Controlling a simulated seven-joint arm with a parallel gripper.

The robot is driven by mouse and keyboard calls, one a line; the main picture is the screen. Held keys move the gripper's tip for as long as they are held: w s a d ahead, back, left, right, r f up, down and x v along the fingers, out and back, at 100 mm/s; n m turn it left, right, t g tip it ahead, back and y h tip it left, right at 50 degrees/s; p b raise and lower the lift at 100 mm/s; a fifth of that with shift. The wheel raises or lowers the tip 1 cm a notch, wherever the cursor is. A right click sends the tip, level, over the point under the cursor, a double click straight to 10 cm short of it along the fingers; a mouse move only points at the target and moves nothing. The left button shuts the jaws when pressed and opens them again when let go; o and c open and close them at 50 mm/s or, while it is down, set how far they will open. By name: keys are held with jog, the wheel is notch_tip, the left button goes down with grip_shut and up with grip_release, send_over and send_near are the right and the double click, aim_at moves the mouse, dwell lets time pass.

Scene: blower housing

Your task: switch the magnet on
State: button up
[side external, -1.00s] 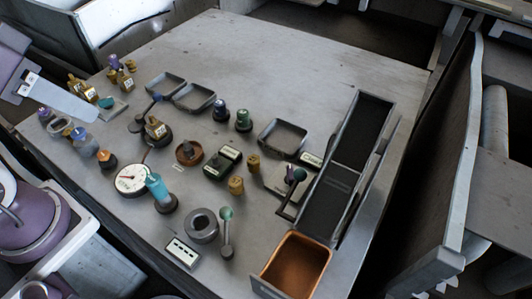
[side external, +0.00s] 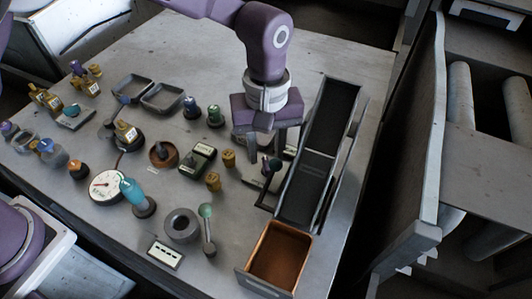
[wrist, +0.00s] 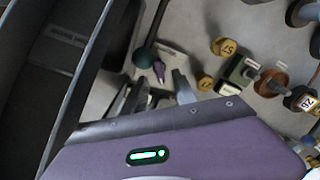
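No part carries a label I can read as the magnet. Below my gripper (side external: 262,150) stands a small lever with a dark knob (side external: 274,164) on a light plate, beside the dark conveyor-like tray. In the wrist view, a dark green knob (wrist: 145,57) and a purple tip (wrist: 159,71) show just beyond the fingers. My gripper (wrist: 156,92) is open and empty, its two fingers apart, above and behind this lever in the side view. Another lever with a pale green knob (side external: 205,211) stands next to a grey ring (side external: 182,225), away from my gripper.
The long dark tray (side external: 316,150) rises right of my gripper, with a copper-coloured bin (side external: 279,257) in front. Brass weights (side external: 213,181), a green box (side external: 198,160), a round dial (side external: 107,186) and empty trays (side external: 162,97) lie left.

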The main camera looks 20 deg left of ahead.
notch_tip(320, 180, down, 2)
jog(key=shift+c, duration=0.2)
grip_shut()
